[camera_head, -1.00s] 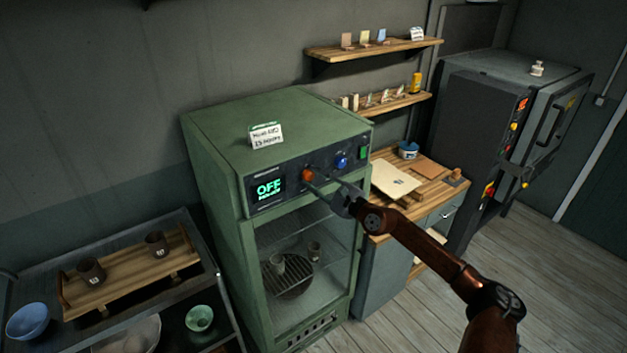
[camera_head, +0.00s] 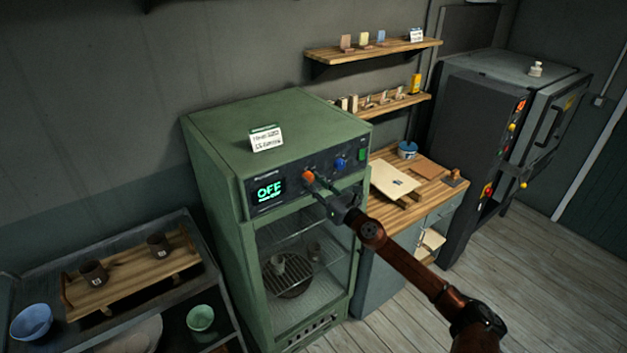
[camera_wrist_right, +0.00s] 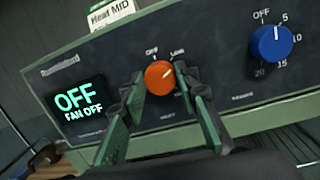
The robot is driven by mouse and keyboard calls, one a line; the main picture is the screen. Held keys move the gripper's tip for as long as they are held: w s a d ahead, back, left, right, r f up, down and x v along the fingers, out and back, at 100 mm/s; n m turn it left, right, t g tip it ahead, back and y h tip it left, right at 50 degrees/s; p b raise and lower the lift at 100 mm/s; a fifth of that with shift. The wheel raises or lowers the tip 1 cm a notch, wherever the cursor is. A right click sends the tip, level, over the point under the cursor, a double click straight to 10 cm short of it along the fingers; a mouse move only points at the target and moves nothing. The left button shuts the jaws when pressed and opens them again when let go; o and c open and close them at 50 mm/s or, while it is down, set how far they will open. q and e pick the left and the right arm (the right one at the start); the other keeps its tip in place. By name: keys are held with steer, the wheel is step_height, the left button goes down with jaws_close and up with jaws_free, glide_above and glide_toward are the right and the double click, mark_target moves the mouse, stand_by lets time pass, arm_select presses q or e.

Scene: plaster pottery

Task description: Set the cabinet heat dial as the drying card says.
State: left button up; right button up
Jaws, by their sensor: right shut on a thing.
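The orange heat dial (camera_head: 308,178) is on the front panel of the green drying cabinet (camera_head: 215,155). In the right wrist view the dial (camera_wrist_right: 160,77) sits between the fingers of my right gripper (camera_wrist_right: 159,82), which is shut on it; the gripper (camera_head: 318,190) also shows in the head view. OFF is printed at the dial's upper left and LOW at its upper right; its other marks are hidden. The display (camera_wrist_right: 80,104) reads OFF and FAN OFF. The drying card (camera_head: 266,139) stands on the cabinet; its visible line (camera_wrist_right: 112,14) reads Heat MID. My left gripper is out of view.
A blue dial (camera_wrist_right: 271,45), numbered 5, 10, 15 and 20, is right of the orange one. A green switch (camera_head: 363,154) sits at the panel's right end. A cart with cups (camera_head: 94,272) is at left; a wooden-topped bench (camera_head: 435,183) stands right of the cabinet.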

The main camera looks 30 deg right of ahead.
steer(key=m+p, duration=0.1)
steer(key=m, duration=0.4)
steer(key=shift+h+p, duration=0.35)
steer(key=shift+h, duration=0.05)
steer(key=shift+f+m+h+p, duration=0.1)
steer(key=shift+m+h+p, duration=0.4)
steer(key=shift+m, duration=1.2)
steer(key=o, duration=1.1)
steer(key=shift+o, duration=0.2)
steer(key=shift+s, duration=0.2)
steer(key=s+f, duration=0.1)
steer(key=s, duration=1)
steer(key=shift+s+d+f, duration=0.25)
steer(key=shift+f, duration=0.1)
